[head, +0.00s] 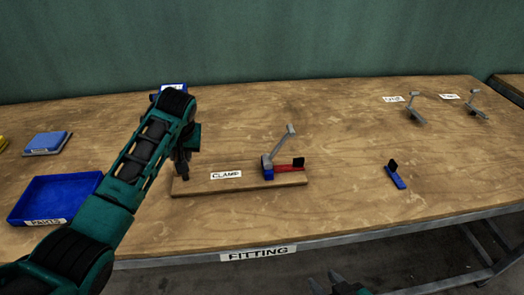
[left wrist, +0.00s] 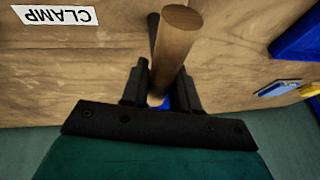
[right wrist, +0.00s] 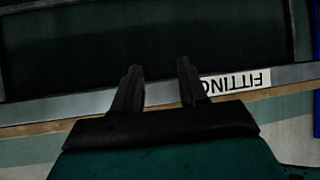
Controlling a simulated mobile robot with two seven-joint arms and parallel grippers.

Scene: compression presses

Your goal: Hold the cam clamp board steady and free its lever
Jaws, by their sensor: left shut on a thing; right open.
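The cam clamp board (head: 245,184), a wooden plank with a CLAMP label (head: 227,174), lies on the table. Near its right end is a clamp with a blue block (head: 267,172), a red part (head: 290,167) and a grey lever (head: 281,144) that slants up to the right. My left gripper (head: 183,165) is at the board's left end. In the left wrist view my left gripper (left wrist: 162,85) is shut on a round wooden post (left wrist: 176,45). My right gripper (head: 338,281) is low at the table's front; in its wrist view it is open and empty (right wrist: 159,78).
A blue PARTS tray (head: 80,186) stands at the left, with a blue-topped block (head: 47,142) behind it. A small blue and black piece (head: 396,177) lies right of the board. Two grey lever pieces (head: 414,113) (head: 475,101) stand at the back right. The FITTING label (head: 258,253) marks the front edge.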

